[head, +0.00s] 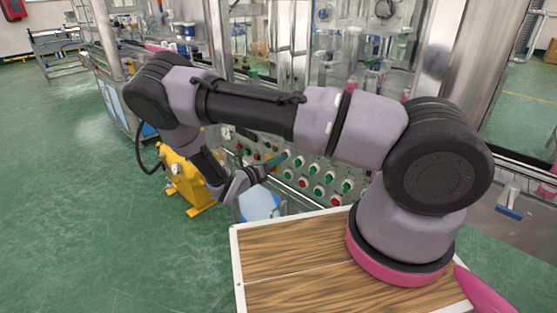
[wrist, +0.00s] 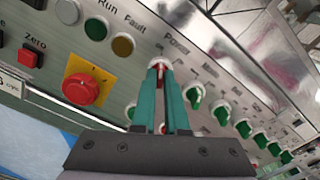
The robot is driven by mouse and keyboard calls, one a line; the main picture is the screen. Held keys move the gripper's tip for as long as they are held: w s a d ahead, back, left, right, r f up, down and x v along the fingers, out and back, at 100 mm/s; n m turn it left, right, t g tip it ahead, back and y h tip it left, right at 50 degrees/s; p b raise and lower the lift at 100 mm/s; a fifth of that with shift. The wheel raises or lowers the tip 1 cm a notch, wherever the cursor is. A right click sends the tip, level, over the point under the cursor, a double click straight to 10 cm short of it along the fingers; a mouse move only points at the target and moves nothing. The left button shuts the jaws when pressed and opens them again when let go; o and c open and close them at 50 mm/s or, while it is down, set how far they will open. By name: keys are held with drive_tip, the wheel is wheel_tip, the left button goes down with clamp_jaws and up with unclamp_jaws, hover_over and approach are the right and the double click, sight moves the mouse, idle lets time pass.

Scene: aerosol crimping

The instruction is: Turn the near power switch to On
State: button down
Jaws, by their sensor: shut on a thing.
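The near power switch (wrist: 159,63) is on the metal control panel, under a label reading Power, in the wrist view. It has a pale round collar and a red part showing between my fingertips. My gripper (wrist: 160,72) is shut on its knob, with the teal fingers on either side. The fingers hide most of the knob, so I cannot tell which way it points. In the head view my gripper (head: 282,156) reaches the upper left part of the panel, and the switch is too small to make out.
A red emergency button (wrist: 82,89) on a yellow plate sits left of my fingers. Green and amber lamps (wrist: 122,45) are above left. A row of green knobs (wrist: 222,114) runs to the right, close to my fingers. A yellow machine (head: 183,180) stands left of the panel.

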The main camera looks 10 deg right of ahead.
drive_tip(key=m, duration=1.1)
drive_tip(key=shift+f+m, duration=0.1)
drive_tip(key=shift+m, duration=0.2)
idle(0.5)
drive_tip(key=c, duration=0.9)
unclamp_jaws()
drive_tip(key=shift+c, duration=0.2)
drive_tip(key=v, duration=1.1)
drive_tip(key=shift+d, duration=0.1)
